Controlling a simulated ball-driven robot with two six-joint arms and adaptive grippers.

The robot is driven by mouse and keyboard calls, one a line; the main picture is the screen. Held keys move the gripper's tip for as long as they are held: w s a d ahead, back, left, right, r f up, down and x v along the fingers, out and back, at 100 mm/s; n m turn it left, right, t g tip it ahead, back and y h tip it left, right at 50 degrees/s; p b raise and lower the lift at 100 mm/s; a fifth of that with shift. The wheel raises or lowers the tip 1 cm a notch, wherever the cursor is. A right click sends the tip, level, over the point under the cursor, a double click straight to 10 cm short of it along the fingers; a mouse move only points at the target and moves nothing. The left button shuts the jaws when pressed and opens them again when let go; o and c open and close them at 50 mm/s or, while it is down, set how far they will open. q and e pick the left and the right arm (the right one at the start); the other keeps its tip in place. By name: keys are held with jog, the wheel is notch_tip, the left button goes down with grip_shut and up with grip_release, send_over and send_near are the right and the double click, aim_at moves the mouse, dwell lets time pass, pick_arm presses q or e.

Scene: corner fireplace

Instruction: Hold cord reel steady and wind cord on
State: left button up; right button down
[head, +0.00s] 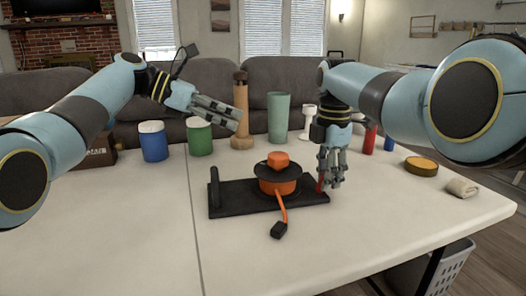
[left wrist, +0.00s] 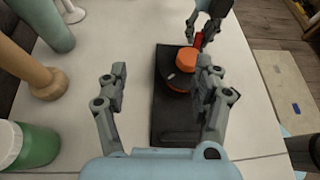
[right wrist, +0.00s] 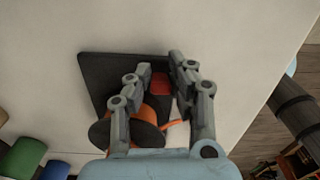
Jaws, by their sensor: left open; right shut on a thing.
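The cord reel has an orange drum with black flanges (head: 278,187) and an orange knob (head: 278,158) on top. It sits on a black base (head: 235,199) with a black post (head: 214,187) at its left end. An orange cord (head: 282,207) hangs from the drum to a black plug (head: 279,230) at the base's front. My right gripper (head: 332,176) is shut on a red grip (right wrist: 160,83) at the base's right end. My left gripper (head: 216,108) is open and empty, above and behind the reel to the left; the reel shows beyond its fingers (left wrist: 163,82).
Blue (head: 153,142) and green (head: 199,137) jars, a wooden grinder (head: 241,112) and a green tumbler (head: 278,117) stand behind the reel. A round tin (head: 421,166) and a folded cloth (head: 462,187) lie at right. The front left tabletop is clear.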

aim_at(274, 156)
pick_arm(q)
jog(key=s+d+f+n+t+y, duration=0.25)
jog(key=s+n+t, duration=0.2)
jog(key=s, duration=0.55)
jog(key=shift+h, duration=0.25)
jog(key=x, duration=0.6)
jog(key=f+x, duration=0.1)
jog(key=x, duration=0.5)
jog(key=shift+s+a+f, duration=0.1)
jog(key=c, duration=1.2)
